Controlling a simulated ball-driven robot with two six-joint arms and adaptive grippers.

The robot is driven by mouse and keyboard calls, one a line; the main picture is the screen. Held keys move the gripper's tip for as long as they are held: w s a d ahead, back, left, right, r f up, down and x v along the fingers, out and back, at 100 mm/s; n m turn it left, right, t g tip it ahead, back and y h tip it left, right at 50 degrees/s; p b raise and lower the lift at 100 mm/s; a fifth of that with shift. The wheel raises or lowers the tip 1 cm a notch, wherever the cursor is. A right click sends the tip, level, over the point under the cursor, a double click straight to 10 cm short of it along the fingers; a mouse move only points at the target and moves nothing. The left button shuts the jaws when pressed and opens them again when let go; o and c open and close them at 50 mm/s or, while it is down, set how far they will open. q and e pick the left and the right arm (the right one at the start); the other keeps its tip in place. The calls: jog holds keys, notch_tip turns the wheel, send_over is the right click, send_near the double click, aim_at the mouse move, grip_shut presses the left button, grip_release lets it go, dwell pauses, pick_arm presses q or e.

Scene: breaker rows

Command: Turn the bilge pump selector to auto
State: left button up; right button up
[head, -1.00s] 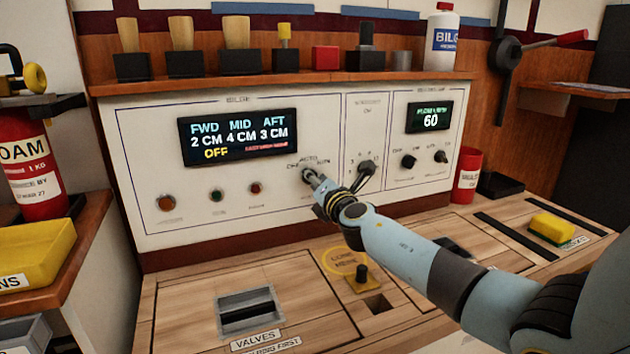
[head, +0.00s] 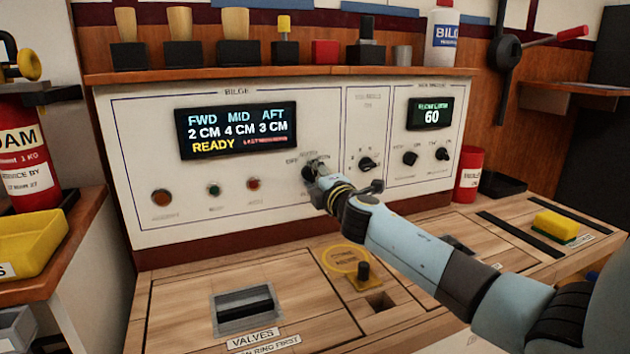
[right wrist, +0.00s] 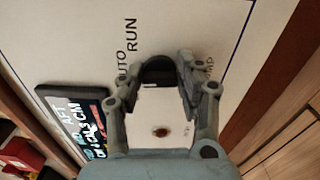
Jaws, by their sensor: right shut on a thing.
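The bilge pump selector is a dark round knob (head: 308,172) on the white bilge panel, mostly hidden behind my right gripper (head: 317,169). In the right wrist view the selector (right wrist: 158,68) sits between the fingers of my right gripper (right wrist: 160,88), which are shut on it. The words AUTO and RUN are printed beside it in that view. The bilge display (head: 236,131) reads FWD 2 CM, MID 4 CM, AFT 3 CM, with READY in yellow below. I cannot read the knob's exact pointer direction. My left gripper is not in view.
Another dark knob (head: 366,163) is just right of my gripper. Several small indicators, including a red one (head: 253,184), lie to the left. A wooden shelf (head: 290,74) juts out above the panel. A yellow sponge (head: 555,224) lies on the right counter.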

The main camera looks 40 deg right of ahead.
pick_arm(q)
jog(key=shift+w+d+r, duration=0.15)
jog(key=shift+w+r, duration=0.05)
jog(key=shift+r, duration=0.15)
pick_arm(e)
jog(key=shift+f+m, duration=0.15)
jog(key=shift+m, duration=0.35)
jog(key=o, duration=1.1)
jog(key=v, duration=1.2)
jog(key=shift+d, duration=0.1)
